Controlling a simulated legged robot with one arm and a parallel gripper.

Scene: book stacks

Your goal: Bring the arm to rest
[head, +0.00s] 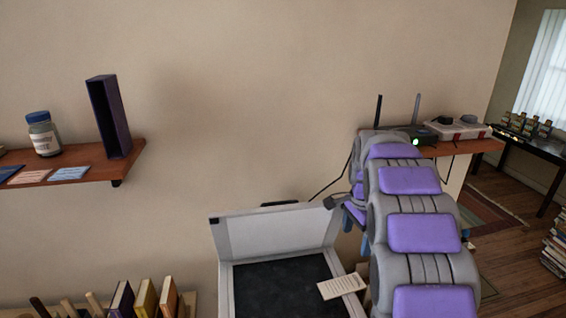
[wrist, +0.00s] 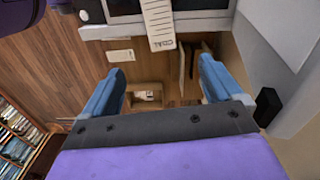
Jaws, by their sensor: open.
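My arm, with grey links and purple pads, rises at the right of the head view and bends over at its top near the wall shelf. My gripper (wrist: 162,88) shows in the wrist view with its two blue fingers wide apart and nothing between them. In the head view my arm hides most of the gripper, and only bits of blue show beside it. Below the fingers the wrist view shows a wooden surface and a wooden compartment (wrist: 148,96) with a small pale label or card in it.
An open-lidded grey case or scanner (head: 225,290) stands low in front, with a paper slip (head: 341,286) on its edge. A right wall shelf (head: 485,145) holds a router (head: 416,137), close to my arm. A left shelf (head: 75,165) holds a jar (head: 43,135) and purple holder (head: 109,116).

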